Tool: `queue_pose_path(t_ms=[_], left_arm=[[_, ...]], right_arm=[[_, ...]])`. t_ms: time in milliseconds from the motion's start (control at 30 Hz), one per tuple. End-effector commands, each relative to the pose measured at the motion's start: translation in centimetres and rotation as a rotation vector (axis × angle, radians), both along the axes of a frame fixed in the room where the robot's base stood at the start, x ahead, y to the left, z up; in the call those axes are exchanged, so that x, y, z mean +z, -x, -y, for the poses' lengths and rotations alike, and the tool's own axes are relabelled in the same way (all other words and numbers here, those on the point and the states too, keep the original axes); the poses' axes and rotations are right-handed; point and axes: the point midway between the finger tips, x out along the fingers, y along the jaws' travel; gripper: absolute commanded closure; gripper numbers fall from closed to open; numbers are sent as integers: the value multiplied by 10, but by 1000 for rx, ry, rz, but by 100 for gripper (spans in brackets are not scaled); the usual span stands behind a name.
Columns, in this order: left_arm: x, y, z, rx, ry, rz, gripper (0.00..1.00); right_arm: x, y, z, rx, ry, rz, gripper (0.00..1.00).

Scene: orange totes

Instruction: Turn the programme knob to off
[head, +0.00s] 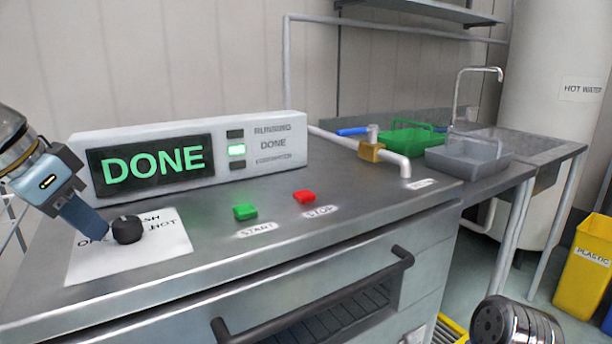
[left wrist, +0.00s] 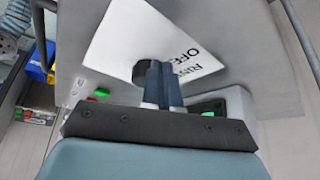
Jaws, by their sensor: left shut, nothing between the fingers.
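The programme knob (head: 127,229) is a round black knob on a white label plate (head: 165,247) on the machine's steel top. Parts of the plate's words show: "OF" left of the knob and "HOT" right of it. I cannot tell which way the knob points. My left gripper (head: 100,232) is shut and empty, its blue-grey fingers slanting down close to the knob's left side. In the left wrist view the shut fingers (left wrist: 158,74) partly cover the knob (left wrist: 139,72); I cannot tell whether they touch.
The display (head: 152,164) behind reads DONE, with the middle indicator (head: 237,150) lit green. A green start button (head: 245,211) and red stop button (head: 304,197) lie to the right. A handle (head: 320,300) runs along the front. Pipes, baskets and a sink stand further right.

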Motion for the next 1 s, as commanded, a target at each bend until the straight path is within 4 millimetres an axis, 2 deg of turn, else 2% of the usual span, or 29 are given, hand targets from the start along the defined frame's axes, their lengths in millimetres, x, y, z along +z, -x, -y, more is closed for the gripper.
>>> queue_pose_path(t_ms=[1000], left_arm=[[0,11,18,-3,2,1,100]], right_arm=[[7,1,-2,4,-3,-1,100]])
